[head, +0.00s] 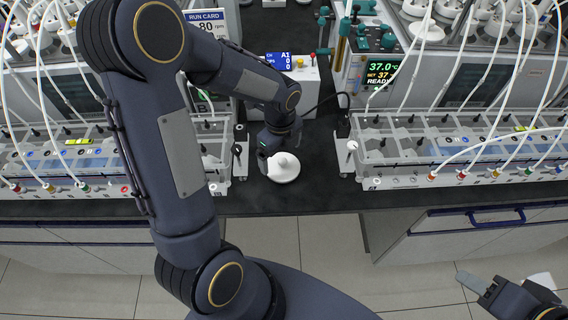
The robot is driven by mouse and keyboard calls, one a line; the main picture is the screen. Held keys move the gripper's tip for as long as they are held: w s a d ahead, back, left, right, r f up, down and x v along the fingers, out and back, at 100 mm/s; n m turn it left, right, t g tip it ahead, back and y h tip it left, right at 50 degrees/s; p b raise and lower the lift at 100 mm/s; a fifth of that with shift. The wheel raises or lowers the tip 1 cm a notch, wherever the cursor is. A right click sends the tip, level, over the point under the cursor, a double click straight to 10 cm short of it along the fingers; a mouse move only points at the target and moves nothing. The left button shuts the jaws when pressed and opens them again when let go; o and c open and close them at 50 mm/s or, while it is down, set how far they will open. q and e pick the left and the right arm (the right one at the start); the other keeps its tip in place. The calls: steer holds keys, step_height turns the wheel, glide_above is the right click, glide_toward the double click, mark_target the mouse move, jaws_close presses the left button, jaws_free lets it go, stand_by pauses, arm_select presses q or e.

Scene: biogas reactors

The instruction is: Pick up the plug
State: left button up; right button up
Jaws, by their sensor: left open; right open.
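A small white round piece with a raised knob (285,170), which looks like the plug or a dish holding it, sits on the dark bench top near its front edge. My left gripper (270,158) reaches down from behind it at its upper left side. Its jaws are open, and its fingers are small and partly hidden by the wrist. I cannot tell whether they touch the white piece. My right gripper (482,284) is open and empty, low at the right, over the floor in front of the bench.
A heater unit (385,70) reads 37.0.

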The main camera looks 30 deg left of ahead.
mark_target(282, 160)
arm_select(q)
steer(key=f, duration=0.4)
steer(key=shift+d+f, duration=0.15)
steer(key=shift+d, duration=0.1)
steer(key=shift+c, duration=0.3)
steer(key=c, duration=0.7)
